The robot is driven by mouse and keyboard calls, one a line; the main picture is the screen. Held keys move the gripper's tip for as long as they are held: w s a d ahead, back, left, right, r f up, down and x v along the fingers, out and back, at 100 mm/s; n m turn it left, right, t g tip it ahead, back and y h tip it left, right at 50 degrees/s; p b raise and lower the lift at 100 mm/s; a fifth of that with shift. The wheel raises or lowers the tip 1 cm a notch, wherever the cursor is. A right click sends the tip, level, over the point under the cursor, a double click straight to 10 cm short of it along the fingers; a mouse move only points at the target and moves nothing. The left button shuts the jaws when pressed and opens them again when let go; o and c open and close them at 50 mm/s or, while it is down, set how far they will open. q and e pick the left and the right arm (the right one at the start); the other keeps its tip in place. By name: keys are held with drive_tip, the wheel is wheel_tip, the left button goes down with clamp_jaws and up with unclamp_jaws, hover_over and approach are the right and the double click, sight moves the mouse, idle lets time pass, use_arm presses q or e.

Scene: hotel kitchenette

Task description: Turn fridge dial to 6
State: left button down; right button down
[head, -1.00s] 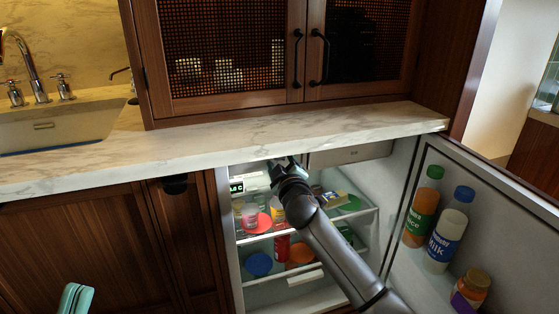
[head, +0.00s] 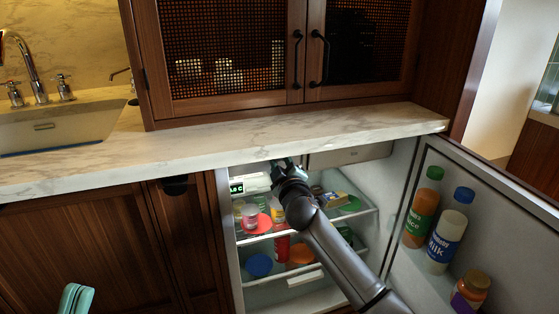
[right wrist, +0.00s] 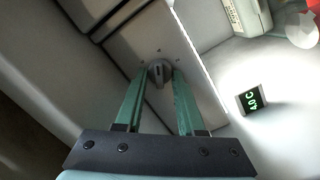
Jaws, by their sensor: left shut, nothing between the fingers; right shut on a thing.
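The fridge dial (right wrist: 159,72) is a small round grey knob with a pointer ridge, on a panel inside the open fridge. In the right wrist view, my right gripper (right wrist: 160,76) has its teal fingers shut on the dial, one on each side. Small marks around the knob are too small to read. In the head view, the right gripper (head: 284,164) reaches under the countertop into the top of the fridge, and the dial is hidden there. My left gripper (head: 76,297) is shut and empty at the lower left, away from the fridge.
The fridge door (head: 480,200) stands open on the right, holding a juice bottle (head: 422,207), a milk bottle (head: 450,229) and a jar (head: 470,290). Food fills the shelves below my right arm. A small display (right wrist: 252,98) shows green characters. The countertop (head: 230,145) overhangs the fridge.

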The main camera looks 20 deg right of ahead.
drive_tip(key=n+p, duration=0.1)
drive_tip(key=n, duration=0.5)
drive_tip(key=n+t+p, duration=0.1)
drive_tip(key=n, duration=0.5)
drive_tip(key=shift+d+f+y+p, duration=0.1)
drive_tip(key=shift+f+y+p, duration=0.1)
drive_tip(key=shift+y+p, duration=0.2)
idle(0.3)
drive_tip(key=c, duration=0.5)
unclamp_jaws()
